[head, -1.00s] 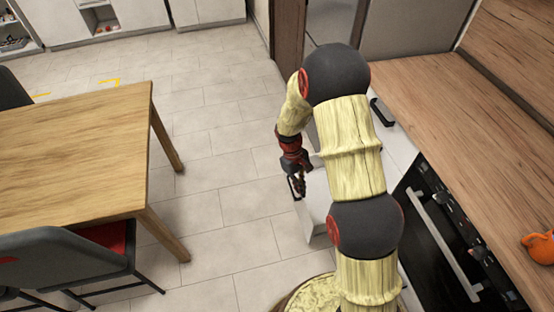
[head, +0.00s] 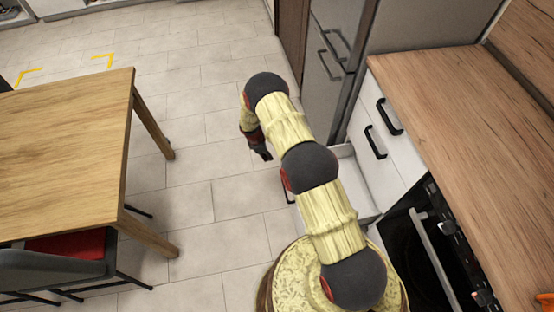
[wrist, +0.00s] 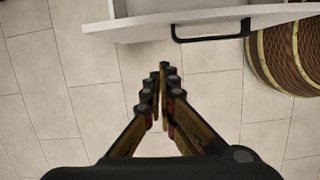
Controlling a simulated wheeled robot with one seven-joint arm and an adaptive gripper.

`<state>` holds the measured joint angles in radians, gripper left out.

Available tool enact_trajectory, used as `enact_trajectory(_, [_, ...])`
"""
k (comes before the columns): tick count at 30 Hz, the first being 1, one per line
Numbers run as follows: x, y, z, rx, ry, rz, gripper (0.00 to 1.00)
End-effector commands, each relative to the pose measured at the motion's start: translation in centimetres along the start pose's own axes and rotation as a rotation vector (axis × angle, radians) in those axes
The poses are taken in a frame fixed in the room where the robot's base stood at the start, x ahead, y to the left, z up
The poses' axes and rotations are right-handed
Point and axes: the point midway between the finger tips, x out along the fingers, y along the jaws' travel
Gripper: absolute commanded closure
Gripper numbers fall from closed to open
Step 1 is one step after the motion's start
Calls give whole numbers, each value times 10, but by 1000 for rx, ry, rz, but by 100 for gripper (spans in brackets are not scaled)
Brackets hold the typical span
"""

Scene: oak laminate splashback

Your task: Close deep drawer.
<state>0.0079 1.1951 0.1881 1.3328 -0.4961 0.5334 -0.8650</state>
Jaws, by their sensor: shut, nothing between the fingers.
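The deep drawer (head: 352,178) is a white drawer low in the cabinet run, pulled out, with my arm covering part of it in the head view. In the wrist view its white front panel (wrist: 140,29) with a black bar handle (wrist: 212,37) spans the top. My gripper (head: 264,153) is in front of the drawer, on the side toward the table. In the wrist view my gripper (wrist: 163,68) is shut and empty, its fingertips pointing toward the drawer front. A strip of floor shows between the tips and the panel; they look apart.
Closed white fronts with black handles (head: 376,142) sit above the open drawer, beside a black oven (head: 421,250). A wooden table (head: 65,150) and a chair (head: 60,262) stand at left. Tiled floor (head: 210,185) between table and cabinets is clear. A grey fridge-like door (head: 335,62) is behind.

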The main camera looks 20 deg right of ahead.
Motion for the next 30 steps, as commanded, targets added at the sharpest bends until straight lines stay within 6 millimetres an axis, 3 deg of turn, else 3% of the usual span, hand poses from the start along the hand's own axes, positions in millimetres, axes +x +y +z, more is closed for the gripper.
enact_trajectory(8, [10,0,-2,-74,5,4,100])
enact_trajectory(24, [109,-1,-3,-71,5,2,100])
enact_trajectory(30, [110,3,26,-69,6,5,100])
